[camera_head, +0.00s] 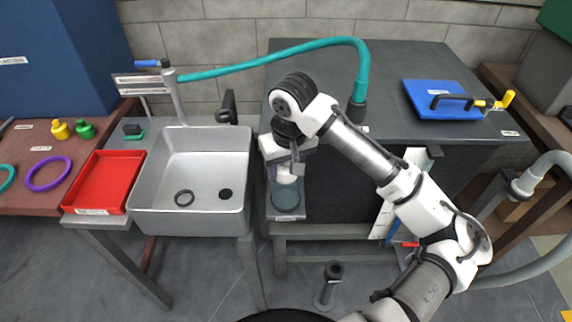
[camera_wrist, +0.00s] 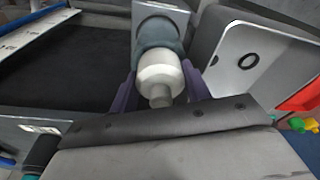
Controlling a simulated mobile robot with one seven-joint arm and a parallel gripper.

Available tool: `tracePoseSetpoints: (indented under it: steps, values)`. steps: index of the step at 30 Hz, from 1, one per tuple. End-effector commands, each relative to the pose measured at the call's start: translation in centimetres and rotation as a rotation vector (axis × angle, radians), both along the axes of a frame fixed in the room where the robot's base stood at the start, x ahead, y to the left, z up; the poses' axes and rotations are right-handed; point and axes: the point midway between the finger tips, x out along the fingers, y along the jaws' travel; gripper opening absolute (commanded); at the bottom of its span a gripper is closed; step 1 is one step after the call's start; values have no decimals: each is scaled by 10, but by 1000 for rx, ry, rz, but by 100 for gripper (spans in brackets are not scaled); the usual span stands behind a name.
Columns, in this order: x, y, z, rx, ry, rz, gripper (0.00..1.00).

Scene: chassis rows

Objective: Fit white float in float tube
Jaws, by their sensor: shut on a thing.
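My gripper (camera_wrist: 161,74) is shut on the white float, with one purple finger on each side of it. The white float (camera_wrist: 160,76) is a rounded body with a narrow stem pointing toward the wrist camera. A grey-blue round piece, which looks like the float tube (camera_wrist: 158,37), lies directly beyond the float. The float's far end meets or overlaps it; I cannot tell whether it is inside. In the head view the float (camera_head: 286,175) shows below my wrist, just behind the grey-blue tube (camera_head: 286,199). My gripper there is partly hidden by the wrist.
A red tray (camera_head: 103,182) lies farther left. A dark bench (camera_head: 400,60) with a teal hose (camera_head: 290,52) and blue board (camera_head: 440,101) is behind and right.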

Motion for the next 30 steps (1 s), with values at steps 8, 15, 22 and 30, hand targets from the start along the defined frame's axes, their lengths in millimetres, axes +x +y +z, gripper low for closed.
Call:
tracePoseSetpoints:
  steps: [8, 15, 22, 30]
  values:
    - [0, 0, -5, 0, 2, -1, 25]
    - [-1, 0, -8, -2, 7, 0, 25]
    - [-1, 0, -9, -2, 10, 1, 66]
    - [-4, 0, 13, 0, 4, 4, 73]
